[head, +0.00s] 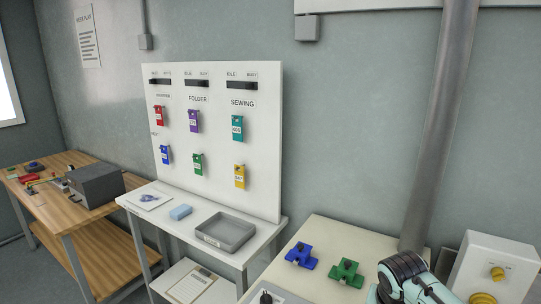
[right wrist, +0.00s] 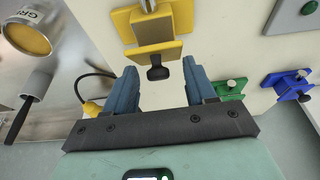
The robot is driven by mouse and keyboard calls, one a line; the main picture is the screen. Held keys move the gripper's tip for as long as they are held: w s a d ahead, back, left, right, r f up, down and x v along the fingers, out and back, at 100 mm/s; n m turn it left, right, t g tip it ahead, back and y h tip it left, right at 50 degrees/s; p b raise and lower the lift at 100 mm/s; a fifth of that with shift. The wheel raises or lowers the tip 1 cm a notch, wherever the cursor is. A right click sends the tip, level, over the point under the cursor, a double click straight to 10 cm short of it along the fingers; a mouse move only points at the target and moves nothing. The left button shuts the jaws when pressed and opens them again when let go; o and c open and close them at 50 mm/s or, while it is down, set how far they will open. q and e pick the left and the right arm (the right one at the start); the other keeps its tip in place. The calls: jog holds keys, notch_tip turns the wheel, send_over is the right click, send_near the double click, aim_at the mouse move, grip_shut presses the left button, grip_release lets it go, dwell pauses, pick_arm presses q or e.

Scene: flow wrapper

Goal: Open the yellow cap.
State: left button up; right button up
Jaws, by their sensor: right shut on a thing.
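The yellow cap (right wrist: 153,52) is a blocky yellow piece with a dark knob at its near side and a pale rod above it. It shows in the right wrist view at the top middle. The finger contacts are hard to see. In the head view my right arm (head: 405,275) is at the bottom right; its fingers and the yellow cap do not show there. My left gripper is in neither view.
A blue piece (head: 301,255) and a green piece (head: 346,272) of similar form are on the pale surface beside my right arm. A white box (head: 500,258) with yellow knobs stands at right.

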jog(key=shift+w+d+r, duration=0.2)
jog(key=shift+w+d, duration=0.05)
jog(key=shift+w, duration=0.15)
jog(key=shift+c, duration=0.3)
jog(key=shift+w+d+f, duration=0.1)
jog(key=shift+w, duration=0.05)
jog(key=shift+c, duration=1.3)
jog(key=shift+w+d+p, duration=0.2)
jog(key=shift+w+p, duration=0.1)
jog(key=shift+p, duration=0.35)
jog(key=shift+w+d+p, duration=0.3)
jog(key=shift+w, duration=0.15)
jog(key=shift+w+d+f, duration=0.3)
jog(key=shift+w+f, duration=0.1)
jog(key=shift+w, duration=0.15)
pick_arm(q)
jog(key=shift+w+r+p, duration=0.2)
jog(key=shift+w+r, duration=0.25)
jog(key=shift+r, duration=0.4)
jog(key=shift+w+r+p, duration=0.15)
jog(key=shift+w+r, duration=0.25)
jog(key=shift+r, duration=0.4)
pick_arm(e)
jog(key=shift+w+d+f, duration=0.25)
jog(key=shift+w+f, duration=0.15)
jog(key=o, duration=0.6)
jog(key=shift+c, duration=0.2)
